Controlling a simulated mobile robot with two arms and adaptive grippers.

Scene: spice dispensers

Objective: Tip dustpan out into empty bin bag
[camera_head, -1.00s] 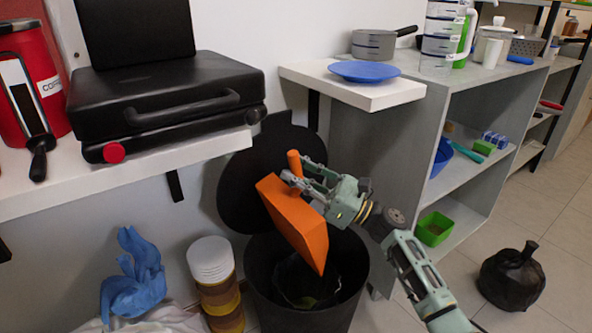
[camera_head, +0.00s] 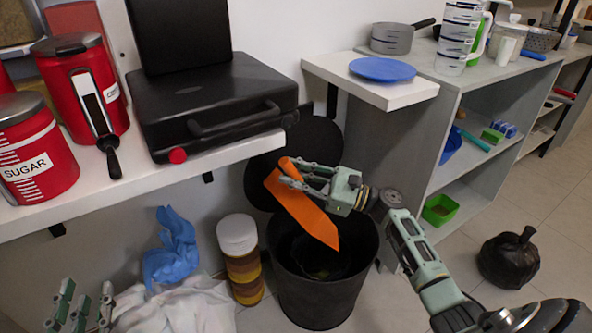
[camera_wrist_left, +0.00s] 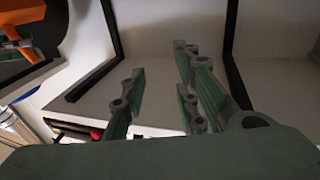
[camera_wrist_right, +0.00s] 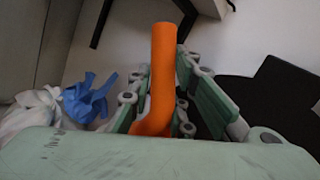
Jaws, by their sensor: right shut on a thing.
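The orange dustpan (camera_head: 302,213) is tilted steeply, its wide end pointing down over the open black bin (camera_head: 318,298). My right gripper (camera_head: 300,178) is shut on its handle; the right wrist view shows the orange handle (camera_wrist_right: 158,75) between the fingers. A dark bag (camera_head: 322,258) lines the bin; its inside is shadowed and I cannot tell clearly what lies there. My left gripper (camera_head: 82,308) is at the lower left of the head view, fingers apart and empty; it also shows open in the left wrist view (camera_wrist_left: 160,85).
The bin's raised lid (camera_head: 262,182) stands behind it. A white shelf (camera_head: 225,152) overhangs at left. A full black bag (camera_head: 508,260) sits on the right floor.

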